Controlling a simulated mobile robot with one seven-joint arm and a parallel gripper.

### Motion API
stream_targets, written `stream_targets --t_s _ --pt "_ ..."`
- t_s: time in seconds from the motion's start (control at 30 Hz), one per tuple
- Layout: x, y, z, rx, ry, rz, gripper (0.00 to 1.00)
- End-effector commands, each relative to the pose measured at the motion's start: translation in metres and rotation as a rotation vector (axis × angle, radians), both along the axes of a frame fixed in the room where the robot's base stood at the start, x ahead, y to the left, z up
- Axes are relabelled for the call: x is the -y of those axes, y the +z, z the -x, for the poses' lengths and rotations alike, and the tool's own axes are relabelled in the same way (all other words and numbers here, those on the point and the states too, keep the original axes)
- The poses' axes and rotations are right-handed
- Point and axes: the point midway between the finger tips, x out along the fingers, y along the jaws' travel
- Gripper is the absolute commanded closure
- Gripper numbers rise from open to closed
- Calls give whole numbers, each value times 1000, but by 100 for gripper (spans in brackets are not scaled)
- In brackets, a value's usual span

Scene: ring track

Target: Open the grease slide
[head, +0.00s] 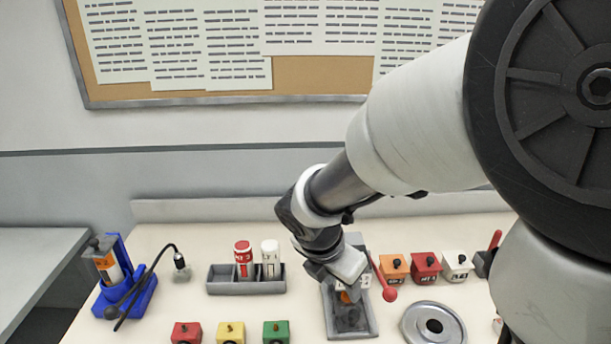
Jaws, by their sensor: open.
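No part in the head view is plainly marked as the grease slide. A blue stand (143,292) on the left of the table holds an orange and white canister (108,265). A black hose (157,262) arcs to a small nozzle beside it. My gripper (349,290) is far to the right of this stand, pointing down over a grey tray (371,319) with a dark inside. Its jaws are open; the fingertips are small and partly hidden. Something orange shows below them, and I cannot tell whether they touch it.
A red-knobbed lever (389,294) stands close beside my gripper. A grey rack (232,287) holds a red and a white canister. Orange (394,267), red (426,266) and white (457,265) boxes stand behind a metal ring (410,322). Several knobbed boxes line the front.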

Motion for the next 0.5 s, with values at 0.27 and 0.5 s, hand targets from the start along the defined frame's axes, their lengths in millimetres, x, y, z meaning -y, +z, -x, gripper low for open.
stream_targets --t_s 0.27,0.5 --pt "7 -34 -9 -16 38 14 59" --pt "21 -84 -23 -16 36 13 59"
